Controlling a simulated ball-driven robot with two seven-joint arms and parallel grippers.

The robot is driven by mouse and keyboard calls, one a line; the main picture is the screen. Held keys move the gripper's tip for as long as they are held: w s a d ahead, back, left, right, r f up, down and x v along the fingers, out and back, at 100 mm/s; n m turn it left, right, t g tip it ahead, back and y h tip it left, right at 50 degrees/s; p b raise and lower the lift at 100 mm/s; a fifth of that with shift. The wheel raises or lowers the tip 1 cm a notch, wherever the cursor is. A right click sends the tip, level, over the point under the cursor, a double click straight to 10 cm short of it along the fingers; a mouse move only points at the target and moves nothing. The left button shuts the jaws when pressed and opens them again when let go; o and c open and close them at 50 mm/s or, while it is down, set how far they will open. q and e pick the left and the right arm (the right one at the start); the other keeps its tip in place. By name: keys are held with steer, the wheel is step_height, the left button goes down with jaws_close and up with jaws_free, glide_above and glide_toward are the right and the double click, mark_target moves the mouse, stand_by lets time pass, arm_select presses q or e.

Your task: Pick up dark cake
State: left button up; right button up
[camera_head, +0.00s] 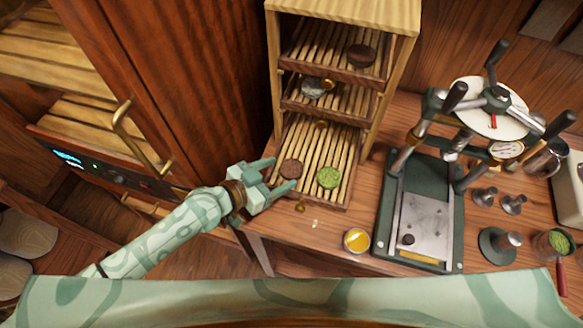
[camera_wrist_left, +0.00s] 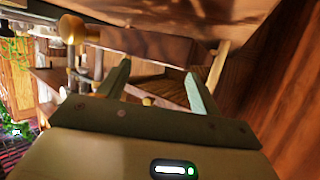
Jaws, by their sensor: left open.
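Another very dark cake (camera_head: 361,54) lies on the top tray. A grey cake (camera_head: 313,87) sits on the middle tray. My right gripper is not in view.
The rack's frame (camera_head: 378,115) rises beside the trays. A small bowl of yellow liquid (camera_head: 356,240) sits near the counter edge. A tall wooden cabinet (camera_head: 185,80) stands at left.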

mark_target(292, 167)
arm_select(q)
steer(key=x, duration=0.3)
steer(key=shift+w+d+f, duration=0.15)
steer(key=shift+d, duration=0.1)
steer(key=c, duration=0.7)
